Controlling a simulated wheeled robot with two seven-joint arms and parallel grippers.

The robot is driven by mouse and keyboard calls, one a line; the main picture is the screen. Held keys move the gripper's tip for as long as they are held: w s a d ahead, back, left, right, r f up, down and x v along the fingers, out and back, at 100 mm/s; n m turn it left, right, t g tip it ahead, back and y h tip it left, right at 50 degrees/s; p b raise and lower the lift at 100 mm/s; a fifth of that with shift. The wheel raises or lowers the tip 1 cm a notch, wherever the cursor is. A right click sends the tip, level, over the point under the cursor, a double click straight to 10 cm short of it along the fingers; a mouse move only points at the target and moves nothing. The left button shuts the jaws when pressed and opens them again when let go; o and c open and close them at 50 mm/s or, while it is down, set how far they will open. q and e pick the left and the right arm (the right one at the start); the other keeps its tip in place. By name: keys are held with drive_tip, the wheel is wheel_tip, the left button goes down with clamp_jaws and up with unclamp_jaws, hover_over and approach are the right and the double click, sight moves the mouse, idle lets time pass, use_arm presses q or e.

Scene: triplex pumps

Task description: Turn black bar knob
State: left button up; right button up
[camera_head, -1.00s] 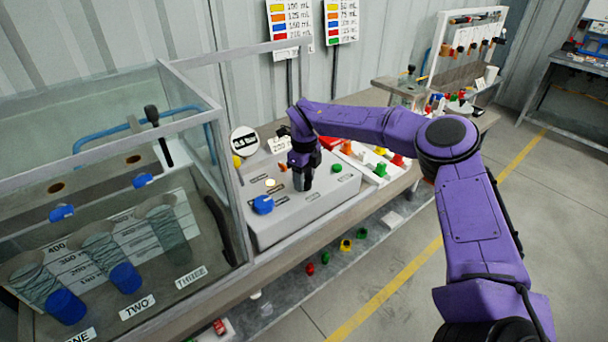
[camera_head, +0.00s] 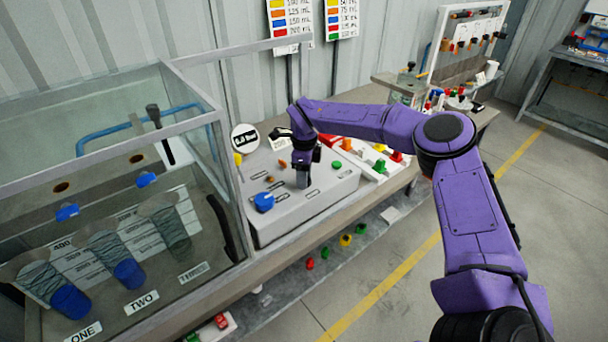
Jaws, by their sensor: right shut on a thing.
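The grey control box (camera_head: 318,208) stands on the bench in the middle of the view, with several knobs on its sloped top. My right gripper (camera_head: 303,184) points down onto the box top, between the blue knob and the green knob. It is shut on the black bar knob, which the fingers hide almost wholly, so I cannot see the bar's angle. My left gripper is not in view.
A blue knob (camera_head: 264,202), an orange knob (camera_head: 282,164) and a green knob (camera_head: 336,165) are near the gripper. A glass-walled tank (camera_head: 215,115) stands close on the left. Coloured parts lie on a white tray (camera_head: 372,172) to the right.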

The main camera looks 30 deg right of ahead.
drive_tip(key=shift+r, duration=0.1)
drive_tip(key=o, duration=1.1)
drive_tip(key=shift+c, duration=0.2)
wheel_tip(320, 180, up, 10)
drive_tip(key=b, duration=0.2)
drive_tip(key=shift+r, duration=0.25)
drive_tip(key=shift+d, duration=0.1)
